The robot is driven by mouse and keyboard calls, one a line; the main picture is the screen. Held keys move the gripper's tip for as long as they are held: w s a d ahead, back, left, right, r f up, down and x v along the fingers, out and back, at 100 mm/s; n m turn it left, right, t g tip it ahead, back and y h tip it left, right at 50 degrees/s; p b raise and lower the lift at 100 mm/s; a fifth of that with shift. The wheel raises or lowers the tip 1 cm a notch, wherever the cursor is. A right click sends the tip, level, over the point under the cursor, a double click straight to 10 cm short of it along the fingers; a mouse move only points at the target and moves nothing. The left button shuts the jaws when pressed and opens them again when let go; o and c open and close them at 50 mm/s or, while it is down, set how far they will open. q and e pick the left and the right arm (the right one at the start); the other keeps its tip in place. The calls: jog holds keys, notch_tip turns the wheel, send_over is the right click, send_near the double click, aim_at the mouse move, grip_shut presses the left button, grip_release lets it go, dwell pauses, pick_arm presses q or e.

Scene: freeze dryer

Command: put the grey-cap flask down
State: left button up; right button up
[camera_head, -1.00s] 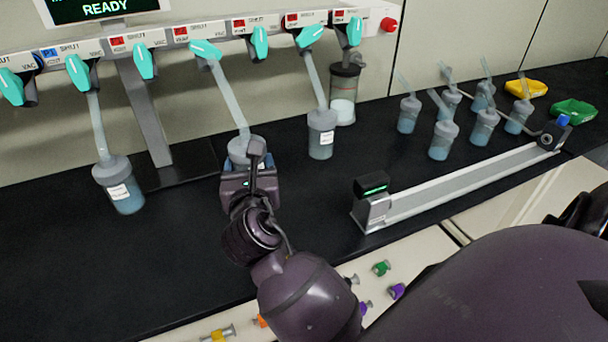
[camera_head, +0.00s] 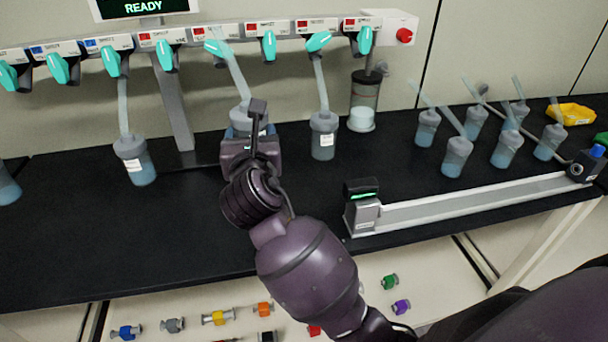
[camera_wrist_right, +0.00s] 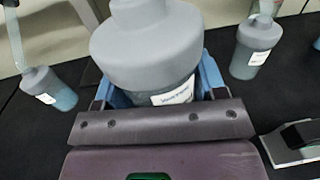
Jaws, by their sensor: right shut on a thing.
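The grey-cap flask (camera_head: 240,116) stands at the black bench below the manifold, mostly hidden behind my right gripper in the head view. Its pale tube rises to the manifold near a teal handle (camera_head: 219,49); I cannot tell whether it is joined there. In the right wrist view the flask (camera_wrist_right: 145,50) shows its big grey cap, dark body and white label, upright between blue finger pads. My right gripper (camera_head: 247,133) is shut on it. Whether the flask's base touches the bench is hidden. My left gripper is not in view.
Similar flasks stand left (camera_head: 135,160) and right (camera_head: 323,136) of it, with tubes up to the manifold. A rail device (camera_head: 470,204) and several loose flasks (camera_head: 456,157) are at the right. The black bench (camera_head: 90,235) is clear at front left.

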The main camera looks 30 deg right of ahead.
jog(key=shift+f, duration=0.15)
notch_tip(320, 180, down, 19)
jog(key=b, duration=0.7)
jog(key=shift+f, duration=0.2)
jog(key=shift+f+b, duration=0.3)
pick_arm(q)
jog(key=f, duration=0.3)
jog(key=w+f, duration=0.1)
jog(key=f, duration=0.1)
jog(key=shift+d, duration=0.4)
pick_arm(e)
jog(key=shift+r, duration=0.25)
jog(key=shift+f, duration=0.2)
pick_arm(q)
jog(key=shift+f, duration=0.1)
pick_arm(e)
jog(key=o, duration=1)
